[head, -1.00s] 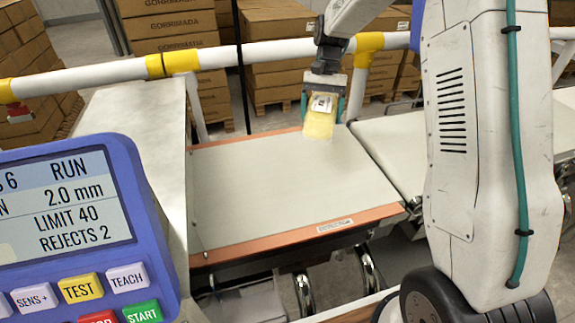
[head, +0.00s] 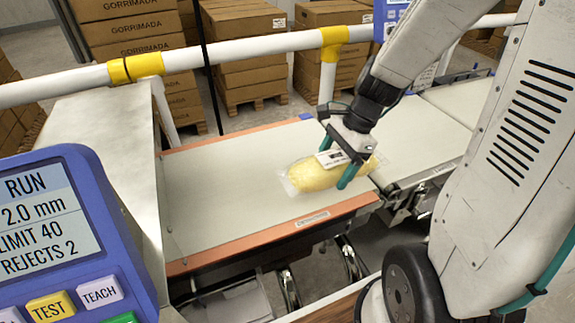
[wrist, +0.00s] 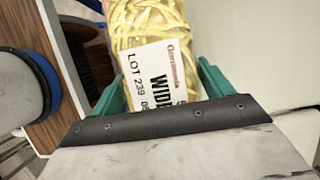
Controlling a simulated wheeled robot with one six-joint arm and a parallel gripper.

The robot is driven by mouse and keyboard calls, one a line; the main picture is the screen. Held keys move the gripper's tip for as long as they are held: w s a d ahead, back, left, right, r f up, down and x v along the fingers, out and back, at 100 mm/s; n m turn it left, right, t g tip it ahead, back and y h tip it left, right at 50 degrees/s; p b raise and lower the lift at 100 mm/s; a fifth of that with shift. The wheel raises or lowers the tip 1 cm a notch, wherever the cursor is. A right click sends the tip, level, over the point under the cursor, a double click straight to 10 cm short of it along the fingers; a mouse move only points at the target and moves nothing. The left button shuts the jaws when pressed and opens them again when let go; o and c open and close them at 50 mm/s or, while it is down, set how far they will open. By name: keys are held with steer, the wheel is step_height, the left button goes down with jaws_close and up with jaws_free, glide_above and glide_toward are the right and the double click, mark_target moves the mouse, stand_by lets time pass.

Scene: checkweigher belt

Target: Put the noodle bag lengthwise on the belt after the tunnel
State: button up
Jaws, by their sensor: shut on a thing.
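The noodle bag (head: 316,175) is a clear pack of yellow noodles with a white label. My gripper (head: 347,174) is shut on it near its right end, with green fingers on either side. In the head view the bag is at or just above the belt (head: 225,201) by its right end; I cannot tell whether it touches. Its long side runs roughly along the belt, slightly slanted. In the wrist view the bag (wrist: 150,60) sits between the green fingers, its label showing. The tunnel is not clearly visible; a grey metal housing (head: 95,150) stands at the belt's left end.
Orange rails (head: 270,234) edge the belt. Another belt section (head: 420,145) continues to the right past a gap. A blue control panel (head: 75,230) fills the lower left. A white guard rail with yellow joints (head: 230,50) runs behind, before stacked cartons.

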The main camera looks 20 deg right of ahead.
mark_target(293, 165)
steer(key=w+a, duration=0.4)
steer(key=w, duration=0.1)
steer(key=w+a+f, duration=0.1)
steer(key=w+a, duration=0.1)
steer(key=shift+w+a, duration=0.25)
steer(key=shift+w, duration=0.1)
steer(key=shift+w+f, duration=0.1)
steer(key=shift+f, duration=1.65)
steer(key=o, duration=1.3)
steer(key=shift+f, duration=0.15)
